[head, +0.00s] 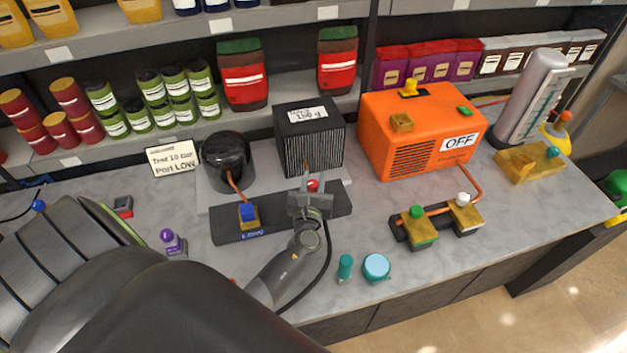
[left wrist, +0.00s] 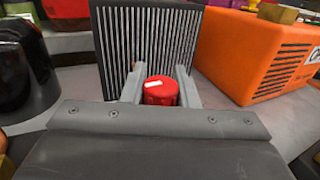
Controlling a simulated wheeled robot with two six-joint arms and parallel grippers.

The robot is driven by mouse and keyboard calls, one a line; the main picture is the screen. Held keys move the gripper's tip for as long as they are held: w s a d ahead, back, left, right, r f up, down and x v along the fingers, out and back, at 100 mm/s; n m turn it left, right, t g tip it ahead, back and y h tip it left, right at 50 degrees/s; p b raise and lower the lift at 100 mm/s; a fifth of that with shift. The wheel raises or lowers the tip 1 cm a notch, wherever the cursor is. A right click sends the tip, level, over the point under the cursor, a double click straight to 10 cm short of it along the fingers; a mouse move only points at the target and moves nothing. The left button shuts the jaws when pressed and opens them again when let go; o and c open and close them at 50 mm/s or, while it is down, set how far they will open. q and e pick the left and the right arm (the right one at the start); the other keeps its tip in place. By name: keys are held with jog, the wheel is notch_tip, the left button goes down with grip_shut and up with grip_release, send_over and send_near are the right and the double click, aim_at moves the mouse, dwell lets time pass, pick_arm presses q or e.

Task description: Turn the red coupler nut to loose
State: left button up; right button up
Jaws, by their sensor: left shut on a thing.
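The red coupler nut (head: 313,185) sits in front of the black finned block, with a copper pipe running down to it. In the left wrist view the red nut (left wrist: 160,91) shows a white mark on its top. My left gripper (head: 310,188) is shut on the nut, with one finger on each side of it; the fingers also show in the left wrist view (left wrist: 159,84). The nut's lower part is hidden by the gripper. My right gripper is not in view.
The finned block (head: 309,140) stands close behind the gripper. A blue-topped valve (head: 248,215) is to the left on the dark base. An orange pump marked OFF (head: 400,150) is to the right. A teal cap (head: 376,267) and small teal cylinder (head: 345,267) stand near the front edge.

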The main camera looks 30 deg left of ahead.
pick_arm(q)
jog(key=shift+r, duration=0.1)
dwell(0.4)
jog(key=o, duration=1)
